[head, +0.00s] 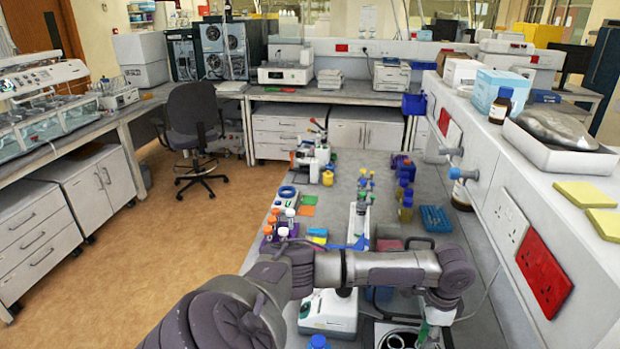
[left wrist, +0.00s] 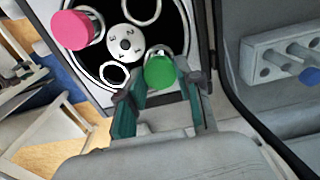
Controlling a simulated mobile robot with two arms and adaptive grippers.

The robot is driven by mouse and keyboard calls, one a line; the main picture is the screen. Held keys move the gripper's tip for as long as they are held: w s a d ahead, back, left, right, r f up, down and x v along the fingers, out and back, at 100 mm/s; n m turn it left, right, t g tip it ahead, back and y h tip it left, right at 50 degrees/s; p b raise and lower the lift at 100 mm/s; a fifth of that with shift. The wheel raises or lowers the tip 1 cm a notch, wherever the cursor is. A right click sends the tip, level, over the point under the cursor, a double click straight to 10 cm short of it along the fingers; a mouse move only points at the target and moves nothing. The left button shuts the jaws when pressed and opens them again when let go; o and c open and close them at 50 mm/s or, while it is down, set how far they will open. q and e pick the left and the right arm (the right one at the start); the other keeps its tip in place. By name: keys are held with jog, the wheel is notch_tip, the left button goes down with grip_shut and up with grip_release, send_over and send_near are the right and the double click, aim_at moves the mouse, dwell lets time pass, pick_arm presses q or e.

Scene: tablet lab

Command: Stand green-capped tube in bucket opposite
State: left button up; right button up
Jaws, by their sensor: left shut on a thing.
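The green-capped tube (left wrist: 160,72) is between the fingers of my left gripper (left wrist: 161,85), which is shut on it; in the left wrist view only its cap shows clearly. It is over the lower right of the centrifuge rotor (left wrist: 126,38). Whether its lower end is inside a bucket is hidden. A pink-capped tube (left wrist: 72,30) stands at the rotor's upper left, across from the green cap. Two ring-shaped buckets look empty, one at the top (left wrist: 142,8) and one at the lower left (left wrist: 112,75). In the head view my left gripper (head: 428,333) is at the bottom edge. My right gripper is out of view.
The open centrifuge (head: 382,330) is cut off by the head view's bottom edge. Several colored-cap tubes (head: 283,232) and racks stand on the bench behind my arm. A wall with sockets (head: 545,270) rises close on the right. A blue rack (head: 434,218) lies near it.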

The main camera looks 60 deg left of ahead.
pick_arm(q)
jog(key=o, duration=1)
notch_tip(320, 180, up, 12)
dwell(0.3)
